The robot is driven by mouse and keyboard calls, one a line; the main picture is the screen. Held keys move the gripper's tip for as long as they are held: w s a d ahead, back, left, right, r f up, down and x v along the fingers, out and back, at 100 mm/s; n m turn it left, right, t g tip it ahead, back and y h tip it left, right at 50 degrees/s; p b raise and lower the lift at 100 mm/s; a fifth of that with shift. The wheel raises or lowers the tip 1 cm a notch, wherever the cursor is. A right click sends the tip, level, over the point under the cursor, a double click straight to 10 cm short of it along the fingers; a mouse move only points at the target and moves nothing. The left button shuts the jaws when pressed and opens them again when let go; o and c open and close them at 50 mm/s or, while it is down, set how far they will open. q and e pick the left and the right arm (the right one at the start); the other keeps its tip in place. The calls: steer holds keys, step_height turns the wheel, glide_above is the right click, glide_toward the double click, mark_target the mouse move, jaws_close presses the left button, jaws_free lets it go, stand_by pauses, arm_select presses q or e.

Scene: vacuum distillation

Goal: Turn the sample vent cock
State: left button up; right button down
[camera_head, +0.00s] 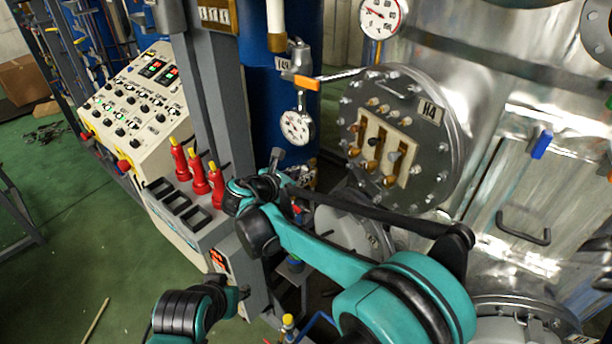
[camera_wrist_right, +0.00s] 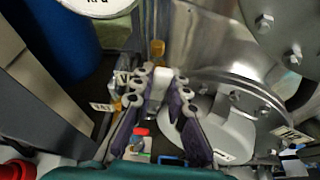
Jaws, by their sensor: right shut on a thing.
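My right gripper (camera_head: 298,184) reaches in among the valves and pipes below the round dial gauge, with my wrist hiding much of that spot in the head view. In the wrist view the dark fingers of my right gripper (camera_wrist_right: 160,80) close in from both sides on a small pale piece (camera_wrist_right: 158,90). This piece seems to be the handle of the sample vent cock; its turn angle cannot be told. A yellow fitting (camera_wrist_right: 157,48) shows just beyond the fingertips. My left gripper (camera_head: 240,294) is low at the bottom of the head view, small and dark, and its fingers are unclear.
The dial gauge (camera_head: 297,126) hangs above my right gripper. A round flange cover (camera_head: 415,140) labelled H4 is to the right. Red-handled levers (camera_head: 198,172) and a control panel (camera_head: 128,108) stand left. A red-capped part (camera_wrist_right: 141,133) lies between the fingers.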

steer(key=shift+a, duration=0.1)
stand_by(0.3)
steer(key=c, duration=1.5)
jaws_free()
steer(key=v, duration=1.2)
steer(key=shift+w+a+r, duration=0.1)
steer(key=shift+w+a, duration=0.05)
